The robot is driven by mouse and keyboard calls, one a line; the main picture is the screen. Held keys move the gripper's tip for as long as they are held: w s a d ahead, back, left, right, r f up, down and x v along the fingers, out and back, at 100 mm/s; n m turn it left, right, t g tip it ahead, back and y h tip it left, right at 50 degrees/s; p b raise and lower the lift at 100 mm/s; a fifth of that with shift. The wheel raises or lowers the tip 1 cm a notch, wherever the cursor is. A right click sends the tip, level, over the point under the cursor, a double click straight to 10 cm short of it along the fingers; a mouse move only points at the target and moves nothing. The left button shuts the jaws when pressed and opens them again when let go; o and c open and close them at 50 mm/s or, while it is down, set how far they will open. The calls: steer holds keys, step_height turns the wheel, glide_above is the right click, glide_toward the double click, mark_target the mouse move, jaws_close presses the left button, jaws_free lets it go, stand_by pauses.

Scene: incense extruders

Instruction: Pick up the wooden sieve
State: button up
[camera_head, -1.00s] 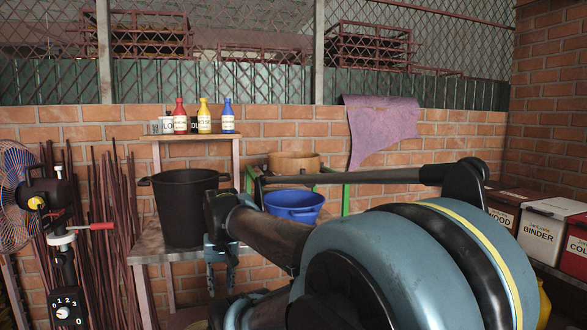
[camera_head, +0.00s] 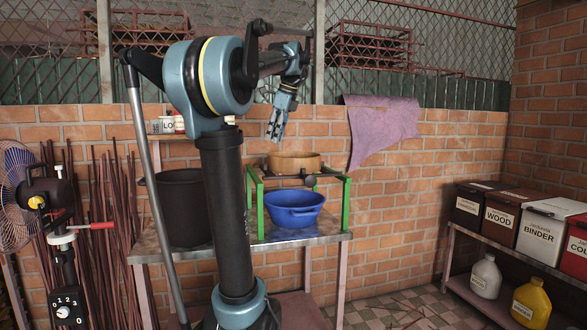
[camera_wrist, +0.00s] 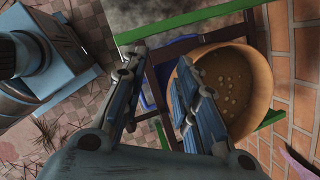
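The wooden sieve (camera_head: 294,162) is a round, light-brown wooden ring resting on top of a green-legged frame (camera_head: 346,205) on the metal table. In the wrist view the sieve (camera_wrist: 250,65) lies right of the fingers, and small pale bits show on its inner floor. My gripper (camera_head: 276,132) hangs above and slightly left of the sieve in the head view, fingers pointing down. In the wrist view my gripper (camera_wrist: 158,62) has its two fingers apart with nothing between them; the right finger overlaps the sieve's near edge in the picture.
A blue basin (camera_head: 294,210) sits below the sieve, within the frame. A black bucket (camera_head: 180,205) stands left on the table (camera_head: 330,236), partly behind my arm. A brick wall (camera_head: 400,190) with a purple cloth (camera_head: 381,128) is behind. Labelled bins (camera_head: 541,232) stand right.

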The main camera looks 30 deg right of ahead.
steer(key=d+r+m, duration=0.4)
steer(key=d, duration=0.3)
glide_above(278, 171)
steer(key=s+d, duration=0.1)
steer(key=shift+t, duration=0.3)
step_height(278, 171, down, 11)
steer(key=shift+s+r, duration=0.15)
steer(key=shift+r, duration=0.05)
steer(key=shift+x, duration=2.75)
steer(key=shift+s, duration=0.2)
steer(key=shift+c, duration=0.6)
jaws_close()
